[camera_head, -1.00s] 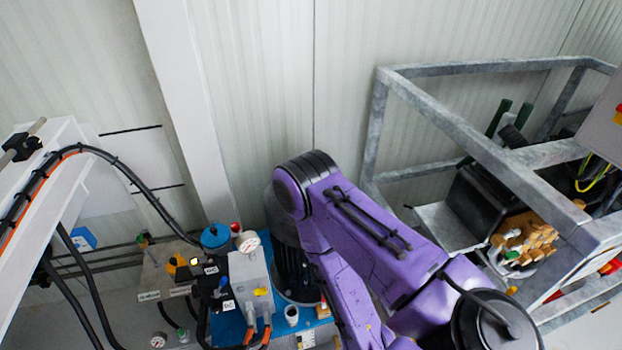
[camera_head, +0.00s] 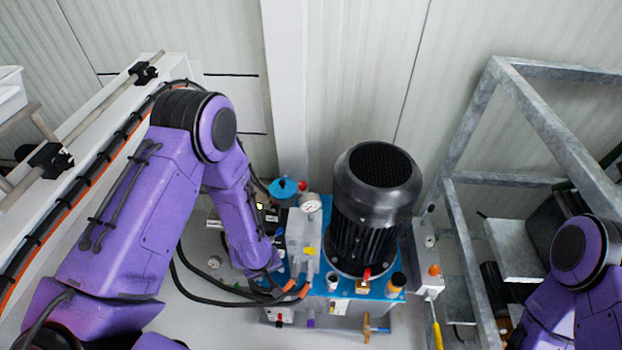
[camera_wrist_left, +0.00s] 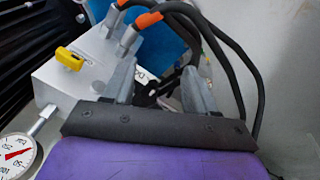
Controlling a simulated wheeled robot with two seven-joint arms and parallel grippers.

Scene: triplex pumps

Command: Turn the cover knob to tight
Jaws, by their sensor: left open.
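The pump unit stands on a blue base plate (camera_head: 345,286) in the head view. Its grey block (camera_head: 303,235) carries a round gauge (camera_head: 311,203) and a yellow tag. A blue round cap (camera_head: 284,188) shows behind my left arm. I cannot tell which part is the cover knob; it may be hidden by that arm. My left gripper (camera_wrist_left: 158,78) is open in the left wrist view, its two fingers apart beside the grey block (camera_wrist_left: 95,75), with dark fittings and hoses beyond. My right arm (camera_head: 585,265) shows at the lower right; its gripper is out of view.
A black finned motor (camera_head: 370,220) stands right of the block. Black hoses with orange ends (camera_head: 297,291) loop near my left arm. A grey metal frame (camera_head: 468,150) stands at right, and a white beam with cables (camera_head: 75,165) runs at left.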

